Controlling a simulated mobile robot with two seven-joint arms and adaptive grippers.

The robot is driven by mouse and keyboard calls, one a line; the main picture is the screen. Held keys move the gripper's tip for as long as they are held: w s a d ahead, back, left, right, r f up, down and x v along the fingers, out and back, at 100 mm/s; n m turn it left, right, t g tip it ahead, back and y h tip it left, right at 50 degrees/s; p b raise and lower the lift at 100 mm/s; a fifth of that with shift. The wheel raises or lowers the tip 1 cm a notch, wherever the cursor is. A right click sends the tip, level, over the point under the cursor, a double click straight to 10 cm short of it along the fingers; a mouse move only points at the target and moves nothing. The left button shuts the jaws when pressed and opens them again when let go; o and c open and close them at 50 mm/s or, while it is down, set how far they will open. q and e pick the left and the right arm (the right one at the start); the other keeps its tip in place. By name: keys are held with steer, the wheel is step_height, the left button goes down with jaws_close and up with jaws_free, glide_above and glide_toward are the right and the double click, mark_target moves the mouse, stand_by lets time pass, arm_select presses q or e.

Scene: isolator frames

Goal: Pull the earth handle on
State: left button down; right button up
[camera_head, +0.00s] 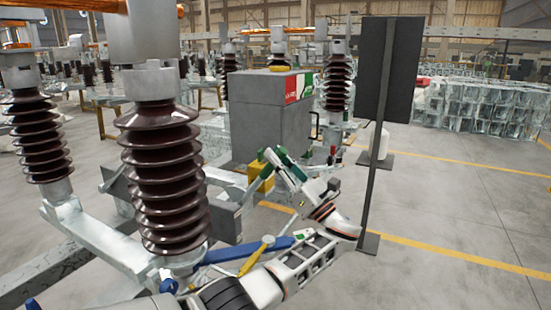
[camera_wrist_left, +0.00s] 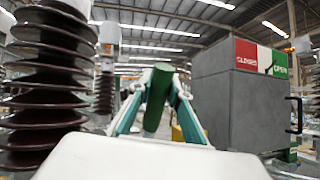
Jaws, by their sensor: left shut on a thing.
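The earth handle (camera_wrist_left: 157,103) shows in the left wrist view as a thick green rod. It stands slightly tilted between the two teal-edged fingers of my left gripper (camera_head: 269,163), and its top sticks up past them. The gripper is shut on it. In the head view the gripper's green fingers are in front of the grey cabinet, and the handle is largely hidden by them. The lower end of the handle is hidden behind the gripper body in the left wrist view. My right gripper is in neither view.
A grey cabinet (camera_head: 270,120) with a red and green label stands behind the gripper. Brown ribbed insulators (camera_head: 162,180) stand at the left. A yellow lever (camera_head: 257,255) and a blue bar (camera_head: 245,251) lie near my arm. A dark panel on a post (camera_head: 377,140) stands right.

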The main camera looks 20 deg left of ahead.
arm_select(q)
steer(key=c, duration=1.8)
jaws_free()
steer(key=shift+c, duration=0.2)
steer(key=shift+r, duration=5)
